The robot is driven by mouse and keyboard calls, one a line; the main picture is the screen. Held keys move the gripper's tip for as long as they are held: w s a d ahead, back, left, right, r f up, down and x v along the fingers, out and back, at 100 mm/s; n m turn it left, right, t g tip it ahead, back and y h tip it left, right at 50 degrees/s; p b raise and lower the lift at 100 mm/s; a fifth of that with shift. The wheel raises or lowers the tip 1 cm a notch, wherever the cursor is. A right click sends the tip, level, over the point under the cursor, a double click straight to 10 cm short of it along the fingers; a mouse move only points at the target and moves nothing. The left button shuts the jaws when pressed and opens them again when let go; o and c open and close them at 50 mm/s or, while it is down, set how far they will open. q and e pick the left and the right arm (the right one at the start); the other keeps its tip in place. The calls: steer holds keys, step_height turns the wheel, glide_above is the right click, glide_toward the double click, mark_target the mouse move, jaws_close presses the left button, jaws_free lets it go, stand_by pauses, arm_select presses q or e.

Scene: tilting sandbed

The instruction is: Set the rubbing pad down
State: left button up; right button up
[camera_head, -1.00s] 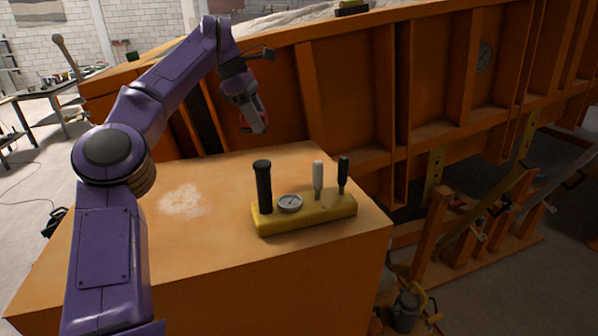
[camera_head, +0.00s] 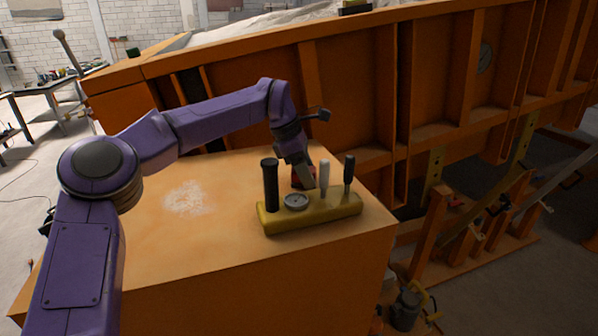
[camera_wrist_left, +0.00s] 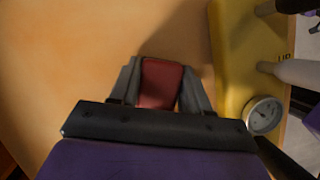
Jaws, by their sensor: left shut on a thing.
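The rubbing pad (camera_wrist_left: 161,84) is a red block between the fingers of my left gripper (camera_wrist_left: 160,78) in the left wrist view. The fingers press on its two sides. In the head view my left gripper (camera_head: 305,180) is low over the orange bench top (camera_head: 220,235), just behind the yellow control block. Only a small dark red part of the pad (camera_head: 298,181) shows there, beside the fingers. I cannot tell whether the pad touches the bench top. My right gripper is not in view.
The yellow control block (camera_head: 310,215) with a gauge (camera_head: 296,201) and upright black and white levers stands close in front of my left gripper. A pale dusty patch (camera_head: 185,198) lies on the bench's left part, which is clear. The orange sandbed wall (camera_head: 350,90) rises behind.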

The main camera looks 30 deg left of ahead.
arm_select(q)
steer(key=shift+w, duration=0.25)
steer(key=o, duration=1)
steer(key=shift+d, duration=0.1)
steer(key=shift+o, duration=0.7)
steer(key=shift+s+r, duration=0.2)
steer(key=shift+s, duration=0.15)
